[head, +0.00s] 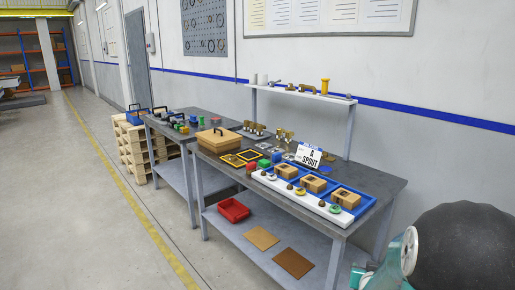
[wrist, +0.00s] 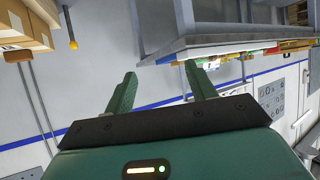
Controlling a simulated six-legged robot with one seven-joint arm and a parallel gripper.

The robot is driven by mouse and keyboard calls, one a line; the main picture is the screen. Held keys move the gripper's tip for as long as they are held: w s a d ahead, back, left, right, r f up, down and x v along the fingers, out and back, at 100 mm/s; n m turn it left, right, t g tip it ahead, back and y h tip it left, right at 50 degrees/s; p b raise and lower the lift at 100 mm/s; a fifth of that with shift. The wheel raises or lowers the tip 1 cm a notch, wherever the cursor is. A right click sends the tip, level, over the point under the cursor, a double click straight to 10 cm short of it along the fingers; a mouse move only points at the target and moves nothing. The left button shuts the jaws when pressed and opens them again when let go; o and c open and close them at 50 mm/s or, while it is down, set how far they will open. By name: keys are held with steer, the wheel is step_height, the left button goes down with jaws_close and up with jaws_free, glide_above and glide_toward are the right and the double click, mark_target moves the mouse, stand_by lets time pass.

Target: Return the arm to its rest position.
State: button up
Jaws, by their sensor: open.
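My gripper (wrist: 158,74) shows in the wrist view with its two green fingers apart and nothing between them. The wrist view is turned over, so the room appears upside down. A grey table edge (wrist: 225,40) with small coloured items lies beyond the fingers, apart from them. In the head view, a teal and white link of my arm shows at the lower right, clear of the workbench (head: 385,185). My gripper itself is not visible in the head view.
The bench carries a blue tray (head: 373,199) with several tan blocks, a white strip (head: 300,200), a wooden box (head: 215,138) and an "A SPOUT" sign (head: 309,155). A red bin (head: 233,210) sits on its lower shelf. Open floor (head: 110,200) lies to the left.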

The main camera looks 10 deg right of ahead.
steer(key=s+a+r+n+g+y, duration=0.1)
steer(key=a+r+n+y, duration=0.1)
steer(key=a+r, duration=0.45)
steer(key=a+r+n+y, duration=0.15)
steer(key=a+r, duration=0.25)
steer(key=a, duration=0.6)
steer(key=s+a+r+n+g+y, duration=0.1)
steer(key=s+a+r, duration=0.2)
steer(key=s+a, duration=0.4)
steer(key=s+a+r+n+g+y, duration=0.2)
steer(key=s+a+r, duration=0.1)
steer(key=s+a, duration=0.4)
steer(key=shift+s+a+g, duration=0.15)
steer(key=shift+s+g, duration=0.15)
steer(key=shift+s, duration=0.55)
steer(key=shift+y, duration=0.25)
steer(key=c, duration=0.4)
steer(key=shift+c, duration=0.2)
steer(key=shift+d, duration=0.25)
